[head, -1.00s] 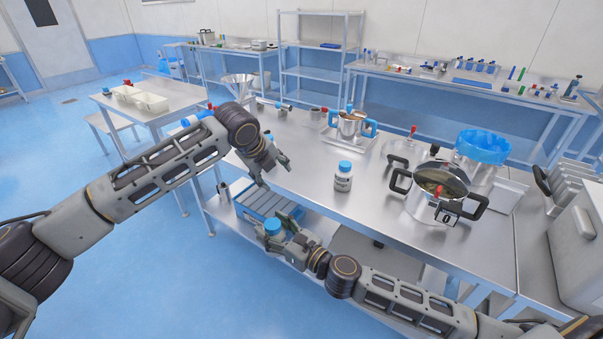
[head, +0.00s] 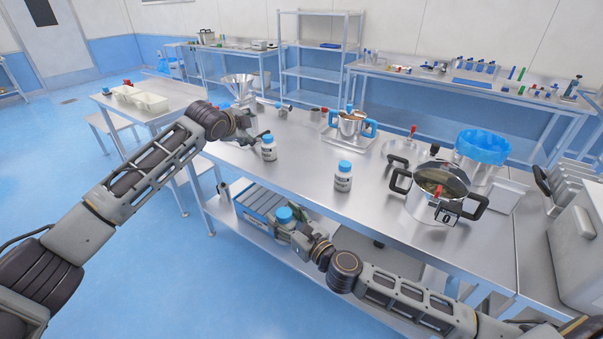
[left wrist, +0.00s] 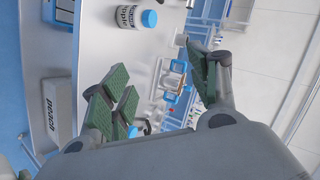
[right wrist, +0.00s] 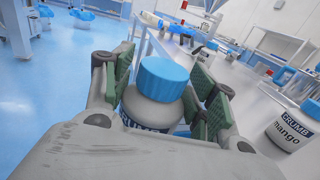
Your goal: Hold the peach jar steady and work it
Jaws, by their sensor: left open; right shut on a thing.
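My right gripper (right wrist: 162,108) is shut on a white jar with a blue lid (right wrist: 160,82), taken as the peach jar. Its label shows "CRUMB", but the flavour word is hidden. In the head view the jar (head: 284,215) is upright by the table's front edge. My left gripper (head: 262,138) is open, above the table's far left part, apart from the held jar. Its spread green pads show in the left wrist view (left wrist: 160,85), with no held object visible between them.
A mango jar (right wrist: 285,128) stands on the steel table (head: 310,170). Another blue-lidded jar (head: 268,150) stands near my left gripper. A lidded pot (head: 437,185) and a blue-handled pot (head: 350,125) stand further right and back.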

